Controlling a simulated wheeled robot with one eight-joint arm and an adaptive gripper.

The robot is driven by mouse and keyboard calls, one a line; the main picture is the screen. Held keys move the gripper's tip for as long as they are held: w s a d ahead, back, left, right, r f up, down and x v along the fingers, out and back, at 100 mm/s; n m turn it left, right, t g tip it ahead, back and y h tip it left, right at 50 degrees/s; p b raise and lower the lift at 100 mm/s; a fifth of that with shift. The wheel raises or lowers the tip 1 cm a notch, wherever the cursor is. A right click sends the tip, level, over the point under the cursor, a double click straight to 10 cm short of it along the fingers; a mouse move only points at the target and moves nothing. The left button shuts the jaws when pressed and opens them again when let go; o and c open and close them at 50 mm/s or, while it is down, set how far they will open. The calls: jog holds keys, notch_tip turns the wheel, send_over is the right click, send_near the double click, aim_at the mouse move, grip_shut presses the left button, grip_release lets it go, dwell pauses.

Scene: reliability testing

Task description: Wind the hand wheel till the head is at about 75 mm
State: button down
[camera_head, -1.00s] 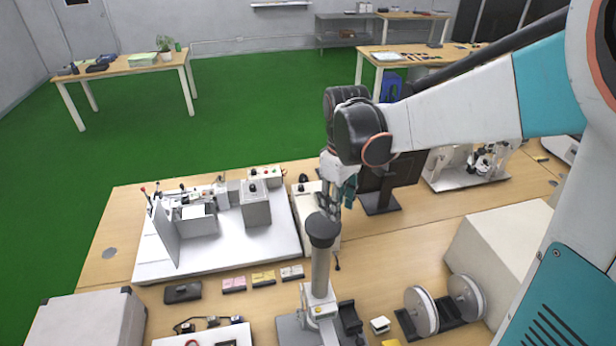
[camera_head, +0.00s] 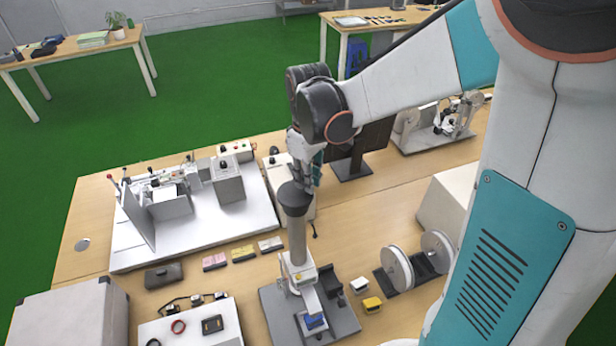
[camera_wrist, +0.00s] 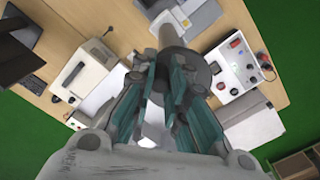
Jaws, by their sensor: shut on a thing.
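The test stand has a grey column (camera_head: 297,240) on a grey base (camera_head: 345,325), in the head view at bottom centre. A dark round hand wheel (camera_head: 294,203) tops the column. It also shows in the wrist view (camera_wrist: 207,66). The white head (camera_head: 298,272) sits low on the column, above a blue piece (camera_head: 315,321). No height reading is legible. My gripper (camera_head: 307,183) is at the wheel's upper right edge, shut on the wheel or its handle. In the wrist view its teal fingers (camera_wrist: 178,92) overlap the wheel and hide the exact grip.
A white machine plate (camera_head: 190,240) lies left of the stand. Small yellow and white blocks (camera_head: 372,304) and a rack with white discs (camera_head: 397,268) are on its right. A dark monitor (camera_head: 360,150) stands behind, close to my arm. Bare table lies right of the column.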

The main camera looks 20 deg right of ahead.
jog(key=shift+s, duration=0.1)
jog(key=m+b, duration=0.2)
jog(key=m, duration=0.1)
jog(key=shift+s+f, duration=0.15)
jog(key=shift+s, duration=0.2)
jog(key=shift+s+a+m+b, duration=0.1)
jog(key=shift+s+m+b, duration=0.2)
jog(key=shift+m, duration=0.35)
jog(key=shift+s+a+m+b, duration=0.1)
jog(key=shift+m+b, duration=0.25)
jog(key=shift+m, duration=0.25)
jog(key=shift+s+a+m+b, duration=0.15)
jog(key=shift+m+b, duration=0.2)
jog(key=shift+m, duration=0.3)
jog(key=c, duration=1.5)
grip_release()
jog(key=shift+c, duration=0.2)
jog(key=shift+r, duration=0.2)
